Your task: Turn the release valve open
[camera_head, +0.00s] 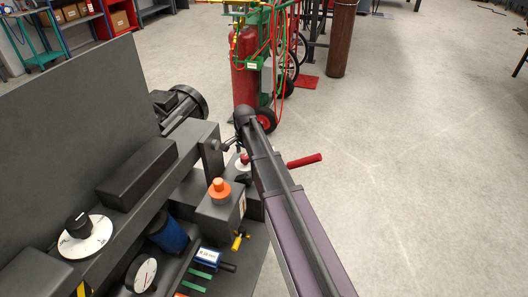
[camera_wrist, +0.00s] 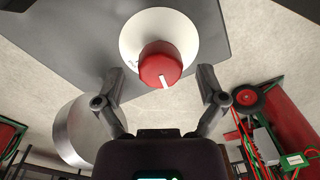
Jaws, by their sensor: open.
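In the wrist view, a red knob (camera_wrist: 160,65) with a white pointer line sits on a round white dial (camera_wrist: 140,36). It looks like the release valve. My gripper (camera_wrist: 161,76) is open, with one finger on each side of the knob and a gap to it on both sides. I cannot tell whether the fingertips reach the knob's depth. In the head view, a small red knob on a white dial (camera_head: 243,161) shows beside my arm, which hides part of it. My arm hides most of the gripper there.
A red bar handle (camera_head: 304,160) sticks out right of my arm. An orange button (camera_head: 220,187) on a grey box, a black knob on a white dial (camera_head: 86,236) and a gauge (camera_head: 143,273) stand left. A red cylinder (camera_head: 245,65) on a cart stands behind. Floor at right is clear.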

